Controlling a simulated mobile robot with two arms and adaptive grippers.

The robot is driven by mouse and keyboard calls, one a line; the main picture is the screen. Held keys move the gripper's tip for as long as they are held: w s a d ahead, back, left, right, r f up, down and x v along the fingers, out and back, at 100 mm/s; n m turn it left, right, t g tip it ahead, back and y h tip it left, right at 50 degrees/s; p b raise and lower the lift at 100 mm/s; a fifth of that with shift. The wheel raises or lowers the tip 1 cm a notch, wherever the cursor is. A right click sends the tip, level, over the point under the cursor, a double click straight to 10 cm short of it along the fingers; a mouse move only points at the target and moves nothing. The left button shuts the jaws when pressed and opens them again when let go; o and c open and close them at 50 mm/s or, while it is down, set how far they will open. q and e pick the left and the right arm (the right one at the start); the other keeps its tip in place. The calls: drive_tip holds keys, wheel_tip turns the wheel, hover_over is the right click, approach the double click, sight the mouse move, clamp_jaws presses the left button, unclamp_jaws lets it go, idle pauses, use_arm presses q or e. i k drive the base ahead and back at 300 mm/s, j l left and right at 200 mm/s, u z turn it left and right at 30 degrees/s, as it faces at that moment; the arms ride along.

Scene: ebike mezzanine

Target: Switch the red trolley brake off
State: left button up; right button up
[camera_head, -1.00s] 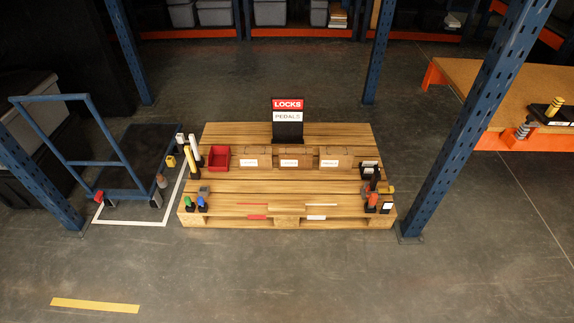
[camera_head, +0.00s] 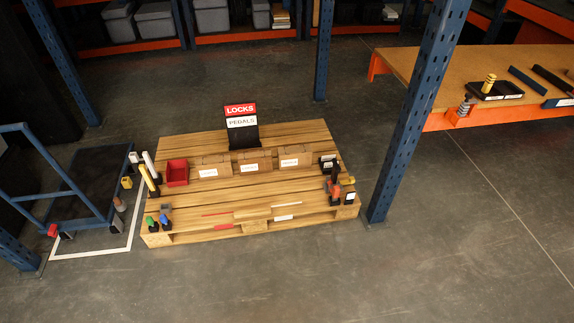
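A blue-framed trolley (camera_head: 60,165) with a dark platform stands at the left of the head view, partly cut off by the left edge. A small red part (camera_head: 52,230) shows low on its near side, next to a wheel; it may be the red brake, but it is too small to tell its setting. Another dark and grey wheel part (camera_head: 117,222) shows at the trolley's near right corner. Neither of my grippers shows in the head view.
A wooden pallet (camera_head: 222,224) in the middle carries boxes, a red bin (camera_head: 177,173) and a "LOCKS / PEDALS" sign (camera_head: 241,122). Blue posts (camera_head: 416,110) stand beside it. An orange-edged workbench (camera_head: 470,70) is at right. The near floor (camera_head: 300,280) is clear.

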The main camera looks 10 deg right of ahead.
sight(53, 231)
drive_tip(key=j, duration=0.55)
drive_tip(key=j+u, duration=0.15)
drive_tip(key=j, duration=0.4)
drive_tip(key=i+j, duration=0.1)
drive_tip(key=j, duration=0.5)
drive_tip(key=i+j+u, duration=0.15)
drive_tip(key=j, duration=0.95)
drive_tip(key=i+j+u, duration=0.15)
drive_tip(key=j, duration=0.95)
drive_tip(key=i+u, duration=0.05)
